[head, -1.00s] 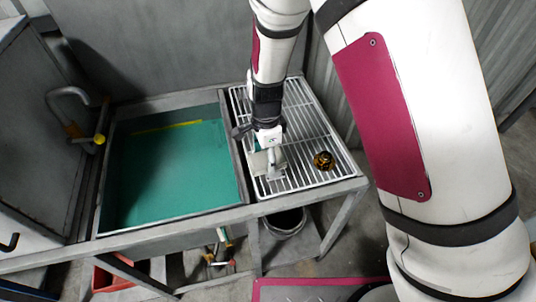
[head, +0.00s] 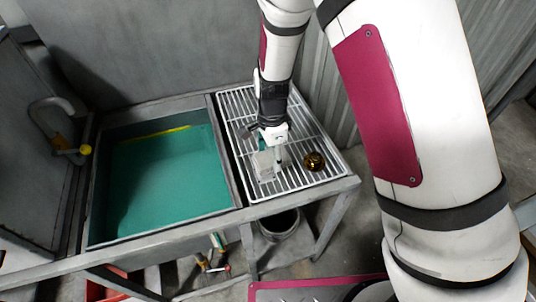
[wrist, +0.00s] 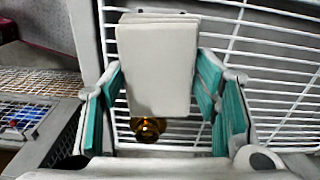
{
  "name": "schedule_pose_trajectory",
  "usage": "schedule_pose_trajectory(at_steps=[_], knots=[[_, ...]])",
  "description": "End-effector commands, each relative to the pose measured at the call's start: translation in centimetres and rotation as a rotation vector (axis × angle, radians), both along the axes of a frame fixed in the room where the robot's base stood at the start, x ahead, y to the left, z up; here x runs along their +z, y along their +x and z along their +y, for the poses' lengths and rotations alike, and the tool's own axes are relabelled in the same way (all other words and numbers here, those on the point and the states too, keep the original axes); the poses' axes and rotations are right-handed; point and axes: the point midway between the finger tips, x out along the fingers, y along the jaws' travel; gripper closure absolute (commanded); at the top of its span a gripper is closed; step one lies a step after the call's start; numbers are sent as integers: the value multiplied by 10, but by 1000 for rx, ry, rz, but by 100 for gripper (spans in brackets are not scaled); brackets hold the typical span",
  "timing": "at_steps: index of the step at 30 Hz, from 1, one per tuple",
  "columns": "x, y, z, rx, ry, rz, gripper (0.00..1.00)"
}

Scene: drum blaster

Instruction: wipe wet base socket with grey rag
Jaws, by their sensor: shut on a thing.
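My gripper (head: 270,162) is over the white wire rack (head: 309,183), pointing down. It is shut on a pale grey, flat, block-like piece, which I take for the grey rag (wrist: 157,62); the rag also shows in the head view (head: 263,166). The teal finger pads sit at both sides of the rag in the wrist view. A small round amber-gold piece, likely the base socket (head: 314,161), sits on the rack right of my gripper. In the wrist view the socket (wrist: 148,128) is partly hidden behind the rag. I cannot tell whether it is wet.
A sink basin with a teal bottom (head: 170,180) lies left of the rack, with a raised rim between them. A tap (head: 70,143) stands at its left. A grey wall is behind, and a bin (head: 279,224) stands below the rack.

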Motion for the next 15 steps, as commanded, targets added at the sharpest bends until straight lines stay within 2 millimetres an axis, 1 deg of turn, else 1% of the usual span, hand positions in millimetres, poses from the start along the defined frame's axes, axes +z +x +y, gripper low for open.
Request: schedule_pose_trajectory(at_steps=[8,15], knots=[[0,-1,3,0,0,0,66],[1,-7,16,1,0,0,66]])
